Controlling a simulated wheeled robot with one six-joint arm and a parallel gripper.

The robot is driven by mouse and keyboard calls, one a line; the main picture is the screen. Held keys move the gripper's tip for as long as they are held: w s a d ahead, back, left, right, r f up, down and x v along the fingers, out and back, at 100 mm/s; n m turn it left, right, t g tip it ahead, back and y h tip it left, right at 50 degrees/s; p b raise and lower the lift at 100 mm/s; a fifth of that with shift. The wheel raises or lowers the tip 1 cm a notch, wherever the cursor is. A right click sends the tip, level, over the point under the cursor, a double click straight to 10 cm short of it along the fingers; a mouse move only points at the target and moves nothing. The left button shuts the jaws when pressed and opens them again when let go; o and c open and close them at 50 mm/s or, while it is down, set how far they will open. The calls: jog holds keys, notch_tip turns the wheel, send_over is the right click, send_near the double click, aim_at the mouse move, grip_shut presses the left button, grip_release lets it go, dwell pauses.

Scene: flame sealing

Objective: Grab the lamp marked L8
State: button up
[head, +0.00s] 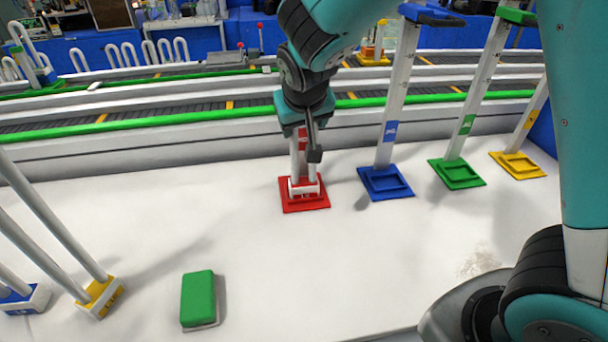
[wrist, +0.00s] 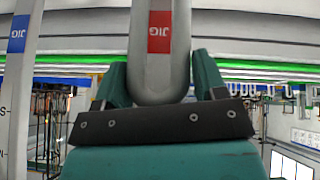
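A white U-shaped lamp (head: 312,174) stands upright in the red jig (head: 305,205). Its white base has a small marking too small to read, so I cannot tell whether it is L8. My gripper (head: 304,136) is at the top of this lamp. In the wrist view, the two teal fingers (wrist: 160,78) flank the lamp's bend (wrist: 150,92), with little or no gap visible; I cannot tell if they press on it. The jig's red label (wrist: 159,38) shows upside down behind it. At left stand a yellow-based lamp (head: 100,297) and a blue-based lamp (head: 23,300), markings unreadable.
Blue (head: 386,183), green (head: 457,174) and yellow (head: 517,165) jigs with tall posts stand to the right. A green block (head: 198,299) lies front left. A conveyor with a green rail (head: 190,126) runs behind. The middle front of the table is clear.

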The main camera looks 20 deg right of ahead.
jog(key=c, duration=0.9)
jog(key=shift+c, duration=0.2)
